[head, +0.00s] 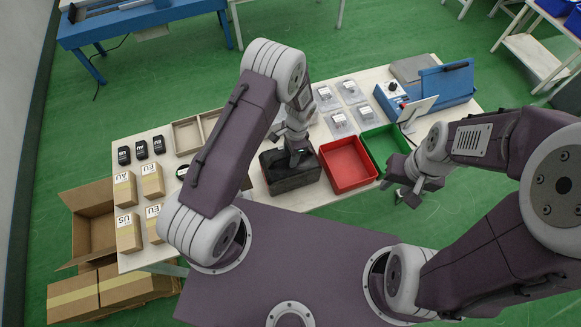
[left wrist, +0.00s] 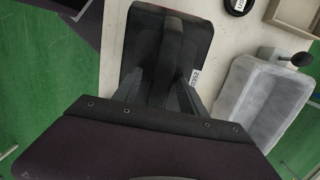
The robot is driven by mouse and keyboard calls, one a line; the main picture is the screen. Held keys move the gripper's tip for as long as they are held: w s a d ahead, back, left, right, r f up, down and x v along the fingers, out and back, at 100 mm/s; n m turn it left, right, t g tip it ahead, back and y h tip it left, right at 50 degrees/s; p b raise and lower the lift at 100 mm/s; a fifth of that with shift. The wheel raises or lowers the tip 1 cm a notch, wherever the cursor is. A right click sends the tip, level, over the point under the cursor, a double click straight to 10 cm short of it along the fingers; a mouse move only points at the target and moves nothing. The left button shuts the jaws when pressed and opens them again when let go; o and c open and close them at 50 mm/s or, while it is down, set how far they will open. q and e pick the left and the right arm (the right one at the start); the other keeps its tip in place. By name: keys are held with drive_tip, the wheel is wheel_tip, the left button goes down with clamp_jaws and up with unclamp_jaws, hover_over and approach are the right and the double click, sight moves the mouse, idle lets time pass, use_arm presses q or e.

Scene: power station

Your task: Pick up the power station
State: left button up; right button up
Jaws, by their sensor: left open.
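The power station (head: 292,184) looks like a black box with rounded corners on the near edge of the white table, left of the red bin. My left gripper (head: 297,154) reaches down over its top. In the left wrist view the power station (left wrist: 201,32) lies under my left gripper (left wrist: 162,88), whose fingers are open on either side of a dark raised part, perhaps the handle. Whether they touch it is hidden in the dark. My right gripper (head: 402,188) hangs empty beyond the near right table edge, its fingers apart.
A red bin (head: 348,166) and a green bin (head: 386,143) stand to the right. Small boxes (head: 128,190) and black devices (head: 141,149) stand at the left. Clear trays (head: 338,123) and a blue machine (head: 440,88) are behind. A grey bin (left wrist: 240,100) shows in the left wrist view.

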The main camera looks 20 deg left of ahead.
use_arm(q)
drive_tip(key=shift+s+a+f, duration=0.1)
drive_tip(key=shift+a, duration=0.05)
clamp_jaws()
idle(1.3)
